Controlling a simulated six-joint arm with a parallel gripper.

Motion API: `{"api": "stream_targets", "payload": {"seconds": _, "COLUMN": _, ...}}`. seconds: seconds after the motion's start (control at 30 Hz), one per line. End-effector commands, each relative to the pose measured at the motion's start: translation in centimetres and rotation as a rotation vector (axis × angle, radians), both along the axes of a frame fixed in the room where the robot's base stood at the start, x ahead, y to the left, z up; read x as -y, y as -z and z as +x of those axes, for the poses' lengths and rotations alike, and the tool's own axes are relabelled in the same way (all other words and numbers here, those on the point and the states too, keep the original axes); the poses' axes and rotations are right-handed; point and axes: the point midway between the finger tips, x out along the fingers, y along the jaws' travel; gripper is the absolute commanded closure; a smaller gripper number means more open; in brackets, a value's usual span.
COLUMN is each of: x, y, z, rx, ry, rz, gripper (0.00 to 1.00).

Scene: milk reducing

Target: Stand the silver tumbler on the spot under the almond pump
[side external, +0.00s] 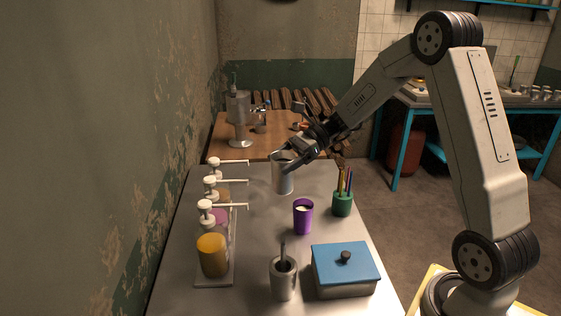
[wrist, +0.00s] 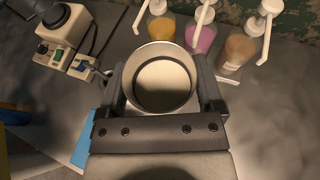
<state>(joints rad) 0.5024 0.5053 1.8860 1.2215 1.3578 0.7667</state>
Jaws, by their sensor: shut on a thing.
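My gripper (side external: 294,158) is shut on the silver tumbler (side external: 283,178), with its fingers on either side near the rim. The tumbler is upright over the far part of the metal table; I cannot tell whether its base touches. In the wrist view the tumbler (wrist: 163,82) shows from above, mouth open, between both fingers. Three pump bottles stand in a row at the table's left: amber (side external: 212,256), pink (side external: 219,218) and tan-brown (side external: 222,195). In the wrist view the tan-brown bottle (wrist: 236,52) is at the right.
A purple cup (side external: 303,217), a green pen holder (side external: 343,204), a blue-lidded box (side external: 345,268) and a metal cup with a utensil (side external: 284,280) stand on the table. A pale device with a cord (wrist: 62,28) shows in the wrist view. Table between tumbler and pumps looks clear.

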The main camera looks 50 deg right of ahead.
Motion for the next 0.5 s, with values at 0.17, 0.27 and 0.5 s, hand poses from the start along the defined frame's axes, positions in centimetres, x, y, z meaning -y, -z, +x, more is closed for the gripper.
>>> {"api": "stream_targets", "payload": {"seconds": 0.17, "x": 0.0, "y": 3.0, "z": 0.0, "rx": -0.003, "ry": 0.001, "rz": 0.002, "gripper": 0.88}}
{"api": "stream_targets", "payload": {"seconds": 0.27, "x": 0.0, "y": 4.4, "z": 0.0, "rx": -0.002, "ry": 0.000, "rz": 0.003, "gripper": 0.88}}
{"api": "stream_targets", "payload": {"seconds": 0.5, "x": 0.0, "y": 5.7, "z": 0.0, "rx": 0.001, "ry": 0.000, "rz": 0.000, "gripper": 0.88}}
